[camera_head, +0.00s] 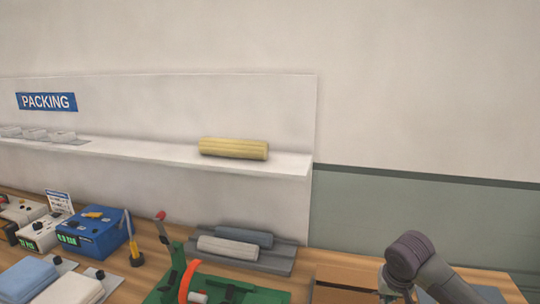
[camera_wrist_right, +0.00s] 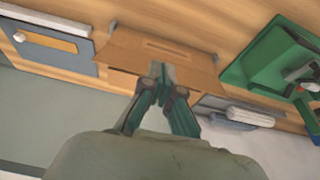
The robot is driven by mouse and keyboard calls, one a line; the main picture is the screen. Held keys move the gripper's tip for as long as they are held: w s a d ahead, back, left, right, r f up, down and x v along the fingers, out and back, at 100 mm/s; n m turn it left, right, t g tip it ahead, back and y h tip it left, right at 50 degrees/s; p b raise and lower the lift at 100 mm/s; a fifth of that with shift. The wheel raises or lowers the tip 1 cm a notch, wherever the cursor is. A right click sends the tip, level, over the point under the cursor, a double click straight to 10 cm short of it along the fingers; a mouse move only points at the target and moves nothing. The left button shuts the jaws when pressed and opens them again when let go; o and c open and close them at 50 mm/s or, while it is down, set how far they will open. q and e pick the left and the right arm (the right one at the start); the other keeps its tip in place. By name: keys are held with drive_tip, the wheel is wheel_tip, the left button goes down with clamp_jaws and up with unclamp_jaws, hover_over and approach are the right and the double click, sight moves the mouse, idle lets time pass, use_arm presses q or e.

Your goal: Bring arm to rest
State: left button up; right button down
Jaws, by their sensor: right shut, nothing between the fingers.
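My right gripper (camera_wrist_right: 158,75) shows in the right wrist view with its two green-grey fingers together at the tips and nothing between them. It points at an open brown cardboard box (camera_wrist_right: 125,50), whose flaps spread around the fingertips. In the head view my right arm comes in at the lower right, beside the box (camera_head: 345,285), and the fingers are cut off or hidden there. My left gripper is in neither view.
A yellow roll (camera_head: 233,148) lies on the white shelf (camera_head: 285,164). A grey tray (camera_head: 275,263) holds a white roll (camera_head: 227,248) and a blue-grey roll (camera_head: 244,236). A green fixture (camera_head: 235,290) and a blue device (camera_head: 92,232) stand on the wooden bench.

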drive_tip(key=s+a+f+n+y, duration=0.1)
drive_tip(key=s+a+f+n, duration=0.1)
drive_tip(key=s+a+f, duration=0.5)
drive_tip(key=s+a+f+n+y, duration=0.1)
drive_tip(key=s+a+f+n, duration=0.3)
drive_tip(key=s, duration=0.5)
drive_tip(key=s+d+m+h, duration=0.1)
drive_tip(key=s+d, duration=0.1)
drive_tip(key=s, duration=0.7)
drive_tip(key=s+d, duration=0.2)
drive_tip(key=s, duration=0.6)
wheel_tip(320, 180, down, 31)
drive_tip(key=g+b, duration=0.1)
drive_tip(key=b, duration=0.4)
drive_tip(key=s+d+f+g+b, duration=0.1)
drive_tip(key=s+d+f+b, duration=0.1)
drive_tip(key=s+f, duration=1.5)
wheel_tip(320, 180, down, 3)
drive_tip(key=shift+s+d+f+b, duration=0.15)
drive_tip(key=shift+s+b, duration=0.15)
drive_tip(key=shift+b, duration=0.5)
